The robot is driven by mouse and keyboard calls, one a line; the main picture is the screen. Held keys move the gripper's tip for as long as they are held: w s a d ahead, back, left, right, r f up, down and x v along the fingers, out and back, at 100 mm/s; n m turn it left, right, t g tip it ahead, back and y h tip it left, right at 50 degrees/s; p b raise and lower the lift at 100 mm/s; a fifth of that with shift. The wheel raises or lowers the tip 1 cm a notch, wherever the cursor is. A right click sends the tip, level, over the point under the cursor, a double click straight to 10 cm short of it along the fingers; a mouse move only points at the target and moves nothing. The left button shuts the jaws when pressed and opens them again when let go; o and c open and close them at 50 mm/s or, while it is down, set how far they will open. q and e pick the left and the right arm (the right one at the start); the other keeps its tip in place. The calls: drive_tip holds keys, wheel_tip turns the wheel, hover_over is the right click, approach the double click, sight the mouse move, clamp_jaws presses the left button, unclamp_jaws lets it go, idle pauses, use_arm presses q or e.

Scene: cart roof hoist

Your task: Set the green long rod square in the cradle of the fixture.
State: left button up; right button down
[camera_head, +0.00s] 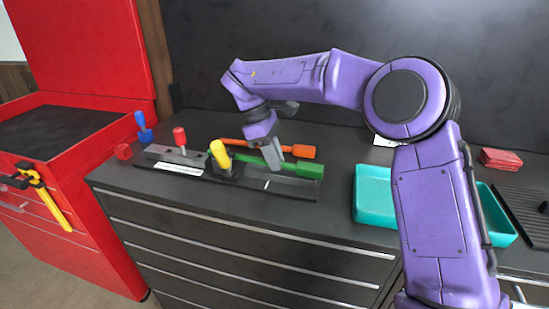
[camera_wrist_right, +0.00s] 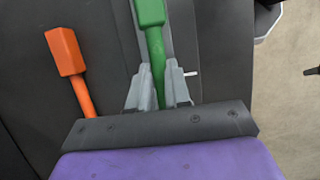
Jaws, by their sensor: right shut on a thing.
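The green long rod (camera_head: 307,169) has a thick block end at the right and a thin shaft running left behind the yellow-knobbed clamp. My right gripper (camera_head: 275,163) comes down from above and is shut on its shaft. In the right wrist view the green rod (camera_wrist_right: 156,62) runs between the fingers (camera_wrist_right: 160,92), its block end pointing up the picture. The dark fixture (camera_head: 254,184) lies along the bench, under or just in front of the rod. I cannot tell whether the rod touches the cradle. The yellow clamp hides part of the rod's left end. My left gripper is not in view.
An orange rod (camera_head: 300,151) lies behind the green one and also shows in the wrist view (camera_wrist_right: 67,55). Red-knobbed (camera_head: 180,137) and yellow-knobbed (camera_head: 220,153) clamps stand on the fixture. A teal tray (camera_head: 372,205) is right. A red cart (camera_head: 92,150) stands left.

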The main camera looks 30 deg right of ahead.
drive_tip(key=shift+f, duration=0.1)
drive_tip(key=c, duration=1)
unclamp_jaws()
drive_tip(key=shift+w, duration=0.1)
drive_tip(key=p+v, duration=0.2)
drive_tip(key=v, duration=0.8)
drive_tip(key=shift+w, duration=0.1)
